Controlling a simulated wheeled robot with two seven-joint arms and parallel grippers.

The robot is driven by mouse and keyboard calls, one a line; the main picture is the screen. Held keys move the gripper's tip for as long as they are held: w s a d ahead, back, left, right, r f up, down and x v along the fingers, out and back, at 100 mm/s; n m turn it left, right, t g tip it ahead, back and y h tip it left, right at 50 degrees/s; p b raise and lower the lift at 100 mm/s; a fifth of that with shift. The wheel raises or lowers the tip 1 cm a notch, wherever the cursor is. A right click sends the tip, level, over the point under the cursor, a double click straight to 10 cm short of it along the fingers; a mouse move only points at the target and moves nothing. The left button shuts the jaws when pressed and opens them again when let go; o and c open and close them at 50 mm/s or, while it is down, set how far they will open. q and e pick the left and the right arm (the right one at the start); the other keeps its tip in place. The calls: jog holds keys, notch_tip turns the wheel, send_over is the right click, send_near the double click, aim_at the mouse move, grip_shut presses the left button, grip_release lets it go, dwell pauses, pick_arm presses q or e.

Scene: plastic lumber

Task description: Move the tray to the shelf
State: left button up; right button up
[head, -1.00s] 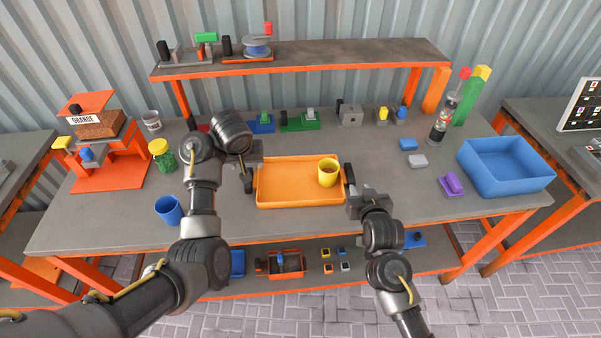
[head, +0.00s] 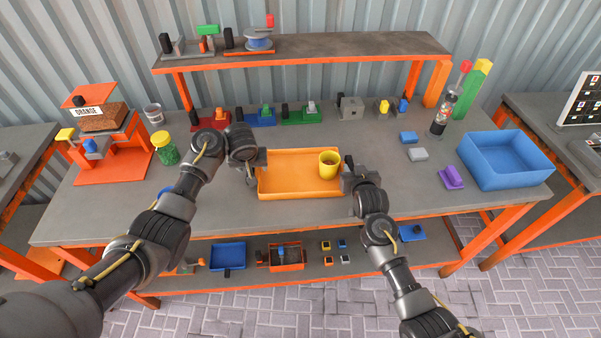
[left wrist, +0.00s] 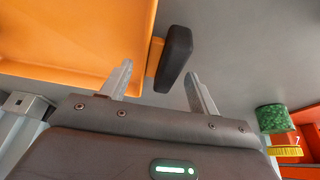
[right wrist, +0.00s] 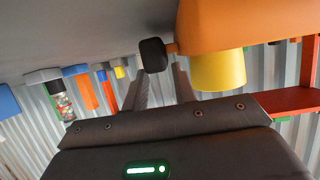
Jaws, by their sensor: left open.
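The orange tray (head: 290,185) lies on the grey bench with a yellow cup (head: 328,165) standing in its right part. The shelf (head: 320,55) is the raised grey board with an orange edge behind the bench. My left gripper (head: 250,176) is at the tray's left end. In the left wrist view its open fingers (left wrist: 157,80) stand on either side of the tray's black handle (left wrist: 174,58), with gaps visible. My right gripper (head: 347,182) is at the right end. In the right wrist view its fingers (right wrist: 160,70) are drawn close around the other black handle (right wrist: 153,54).
On the shelf, devices including a blue spool (head: 258,40) fill the left part; its middle and right are clear. Fixtures such as a grey block (head: 350,110) line the bench below it. A blue bin (head: 500,165) stands right, a green jar (head: 164,150) left.

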pick_arm(q)
jog(key=shift+w+a+f, duration=0.1)
jog(key=shift+w+f, duration=0.15)
jog(key=shift+f, duration=0.4)
pick_arm(e)
jog(key=shift+w+f, duration=0.25)
jog(key=shift+w, duration=0.4)
pick_arm(q)
jog(key=c, duration=0.7)
pick_arm(e)
grip_shut()
pick_arm(q)
jog(key=c, duration=0.6)
jog(key=shift+r, duration=0.15)
pick_arm(e)
jog(key=shift+r, duration=0.15)
